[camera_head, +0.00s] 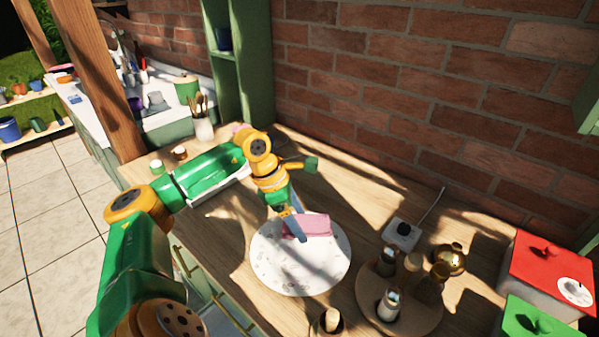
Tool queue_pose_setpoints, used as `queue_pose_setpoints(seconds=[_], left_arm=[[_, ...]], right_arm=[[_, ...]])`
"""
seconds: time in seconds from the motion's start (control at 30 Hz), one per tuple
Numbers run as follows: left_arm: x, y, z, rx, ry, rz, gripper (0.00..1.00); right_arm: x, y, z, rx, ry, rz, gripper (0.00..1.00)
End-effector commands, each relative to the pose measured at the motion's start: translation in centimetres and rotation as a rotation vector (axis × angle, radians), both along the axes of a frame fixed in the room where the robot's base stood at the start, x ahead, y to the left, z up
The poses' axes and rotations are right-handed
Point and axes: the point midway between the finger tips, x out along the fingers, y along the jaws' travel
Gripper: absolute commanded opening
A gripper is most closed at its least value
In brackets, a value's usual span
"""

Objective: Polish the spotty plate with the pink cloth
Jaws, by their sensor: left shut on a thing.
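A white round plate with small grey spots (275,268) lies on the wooden counter. The pink cloth (318,225) rests at the plate's upper part, folded into a small flat pad. My left gripper (300,232) comes down from above and is shut on the cloth, over the plate. Its fingers hide the cloth's left part. The spots show on the plate's left and lower areas. My right gripper is not in view.
A round wooden tray (405,322) with shakers and jars stands right of the plate. A white socket box (401,234) sits behind it. Red (545,270) and green (530,318) lidded boxes are at the right.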

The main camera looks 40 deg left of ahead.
Motion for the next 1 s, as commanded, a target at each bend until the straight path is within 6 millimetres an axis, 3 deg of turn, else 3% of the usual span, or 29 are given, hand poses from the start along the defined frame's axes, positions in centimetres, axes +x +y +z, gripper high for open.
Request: queue_pose_setpoints(seconds=[0.37, 1.0], left_arm=[[-0.2, 0.1, 2.3, 0.0, 0.0, 0.003, 0.31], [-0.2, 0.1, 2.4, 0.0, 0.0, 0.003, 0.31]], right_arm=[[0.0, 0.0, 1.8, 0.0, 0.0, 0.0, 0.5], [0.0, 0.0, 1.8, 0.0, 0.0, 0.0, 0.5]])
